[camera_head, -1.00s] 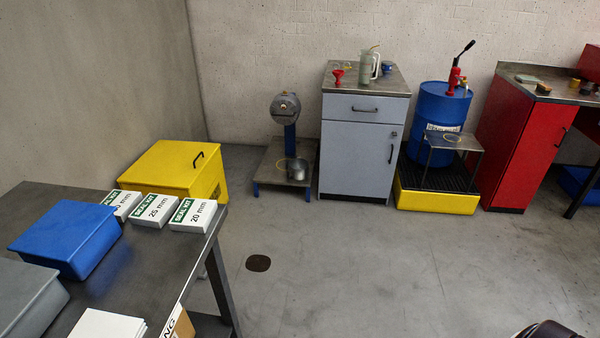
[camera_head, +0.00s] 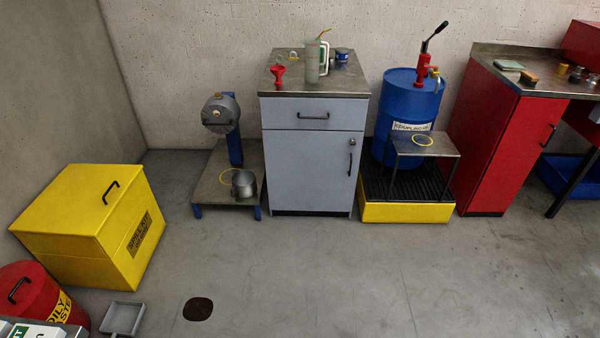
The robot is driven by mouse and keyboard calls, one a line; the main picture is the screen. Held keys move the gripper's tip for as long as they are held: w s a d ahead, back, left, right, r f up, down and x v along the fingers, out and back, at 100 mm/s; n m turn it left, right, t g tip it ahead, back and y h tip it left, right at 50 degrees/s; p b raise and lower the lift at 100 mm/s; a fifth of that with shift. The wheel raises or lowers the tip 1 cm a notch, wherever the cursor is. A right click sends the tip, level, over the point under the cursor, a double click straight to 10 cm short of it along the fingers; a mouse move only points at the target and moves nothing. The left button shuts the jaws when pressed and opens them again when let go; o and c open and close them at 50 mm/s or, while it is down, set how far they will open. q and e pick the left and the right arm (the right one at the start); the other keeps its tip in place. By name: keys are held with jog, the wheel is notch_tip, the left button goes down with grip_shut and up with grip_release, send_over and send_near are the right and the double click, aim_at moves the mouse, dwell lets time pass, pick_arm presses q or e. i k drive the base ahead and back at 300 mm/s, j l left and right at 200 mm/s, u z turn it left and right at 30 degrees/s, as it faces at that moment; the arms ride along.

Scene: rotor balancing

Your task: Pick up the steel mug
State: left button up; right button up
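A steel mug (camera_head: 244,183) stands upright on the low platform of the floor scale (camera_head: 222,200), near its right front part. The scale has blue legs and a round dial head (camera_head: 220,113) on a blue post behind the platform. A yellow ring mark shows beside the mug on the platform, partly hidden behind it. Neither of my grippers shows in the head view, so nothing of mine is near the mug in the picture.
A grey cabinet (camera_head: 313,155) stands just right of the scale, with a red funnel and clear jug on top. A blue drum (camera_head: 407,105) sits on a yellow spill pallet (camera_head: 405,212). At left are a yellow spill box (camera_head: 85,225) and red waste bin (camera_head: 30,300). Open floor lies in front.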

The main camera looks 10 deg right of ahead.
aim_at(244, 181)
jog(key=i+u, duration=0.15)
jog(key=i, duration=0.3)
jog(key=i+l+u, duration=0.15)
jog(key=i, duration=0.25)
jog(key=i+l+u, duration=0.15)
jog(key=i, duration=0.3)
